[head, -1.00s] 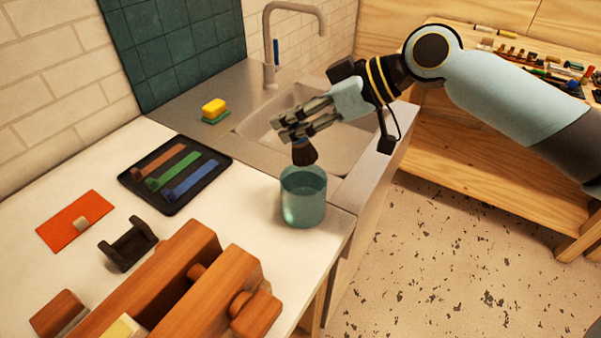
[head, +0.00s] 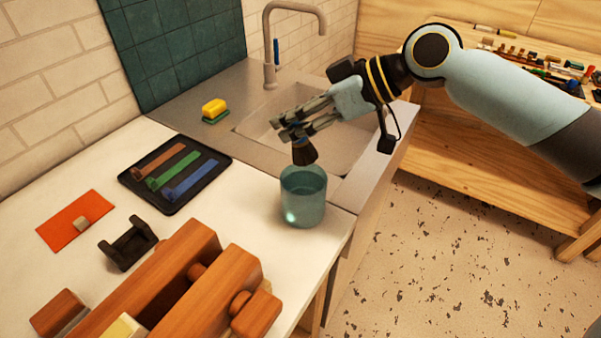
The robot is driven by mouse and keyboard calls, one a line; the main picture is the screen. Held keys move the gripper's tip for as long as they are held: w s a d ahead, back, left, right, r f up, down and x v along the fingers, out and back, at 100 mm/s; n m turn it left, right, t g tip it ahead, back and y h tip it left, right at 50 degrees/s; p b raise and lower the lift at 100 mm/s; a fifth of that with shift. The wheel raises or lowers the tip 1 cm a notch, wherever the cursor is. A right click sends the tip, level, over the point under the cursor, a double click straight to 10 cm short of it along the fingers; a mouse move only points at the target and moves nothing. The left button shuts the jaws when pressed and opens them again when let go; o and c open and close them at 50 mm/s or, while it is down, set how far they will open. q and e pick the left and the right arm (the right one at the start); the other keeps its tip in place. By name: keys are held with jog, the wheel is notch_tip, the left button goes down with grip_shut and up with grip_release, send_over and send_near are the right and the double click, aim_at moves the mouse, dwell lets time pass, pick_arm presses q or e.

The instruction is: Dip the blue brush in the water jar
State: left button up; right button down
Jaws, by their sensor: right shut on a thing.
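The water jar (head: 303,200) is a teal, see-through cup standing upright near the right edge of the white counter, beside the sink. My right gripper (head: 287,130) is shut on a brush (head: 305,152) above the jar. The brush's dark brown bristles point down. Their lower end shows just at or above the jar's far rim; I cannot tell whether they are inside it. My left gripper is out of view.
A black tray (head: 140,181) with brown, green and blue strips lies left of the jar. A small black holder (head: 127,246) and a wooden vise (head: 205,290) stand in front. A sponge (head: 214,107) and a tap (head: 268,50) are behind. An orange sheet (head: 75,220) lies far left.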

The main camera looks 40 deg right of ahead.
dwell(0.6)
notch_tip(320, 180, up, 4)
jog(key=p, duration=0.3)
jog(key=shift+r, duration=0.1)
jog(key=shift+d, duration=0.1)
dwell(0.4)
